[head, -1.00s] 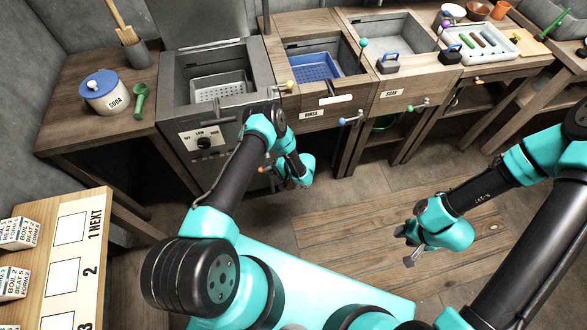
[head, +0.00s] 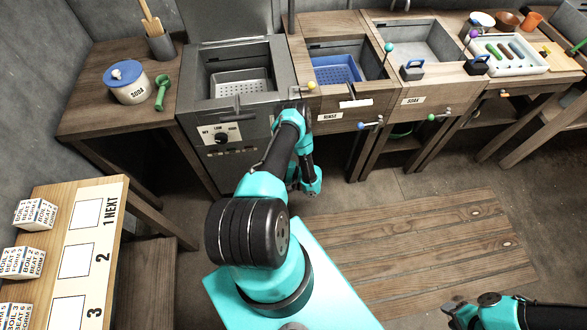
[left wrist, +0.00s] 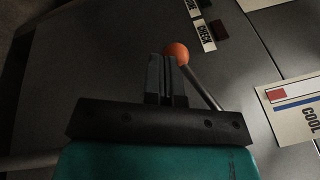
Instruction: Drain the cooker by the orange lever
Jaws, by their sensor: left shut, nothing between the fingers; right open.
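The grey cooker (head: 205,172) stands at centre left in the head view, with a perforated basket (head: 240,88) inside its open tub. Its orange lever shows in the left wrist view as an orange ball (left wrist: 176,53) on a thin grey rod (left wrist: 204,90). In the head view the lever is hidden behind my left arm. My left gripper (left wrist: 167,62) is shut and empty, its tips close beside the ball; I cannot tell whether they touch it. My right gripper (head: 450,307) is open and empty over the floor at the bottom of the head view.
Rinse (head: 335,68) and soak (head: 412,40) basins stand right of the cooker, with coloured ball levers on their fronts. A soda pot (head: 128,88) and green scoop (head: 162,92) are on the left table. The wooden floor platform (head: 420,240) is clear.

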